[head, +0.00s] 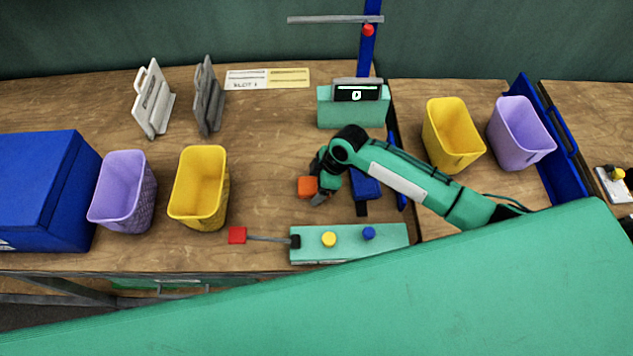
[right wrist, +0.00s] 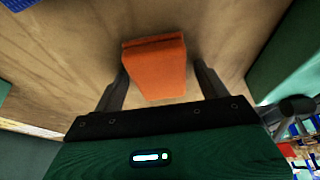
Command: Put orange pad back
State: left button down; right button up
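The orange pad (head: 306,186) is a small block near the middle of the table in the head view. In the right wrist view the orange pad (right wrist: 157,68) lies between the two dark fingers, near their tips. My right gripper (head: 321,190) is beside the pad, on its right in the head view. In the right wrist view the right gripper (right wrist: 160,78) looks open, with a narrow gap on the pad's right side. Contact on the left side is hard to tell. My left gripper is not in view.
A teal control box (head: 349,242) with yellow and blue buttons stands in front, a red-ended rod (head: 237,235) at its left. A press with a display (head: 357,92) stands behind. Purple (head: 123,188) and yellow (head: 200,188) bins stand left. Bare tabletop lies left of the pad.

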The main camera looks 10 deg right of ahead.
jog(key=shift+r, duration=0.25)
jog(key=shift+d+r, duration=0.2)
jog(key=shift+r, duration=0.1)
jog(key=w+b+v, duration=0.1)
jog(key=b+v, duration=0.1)
jog(key=v, duration=0.9)
jog(key=shift+s, duration=0.5)
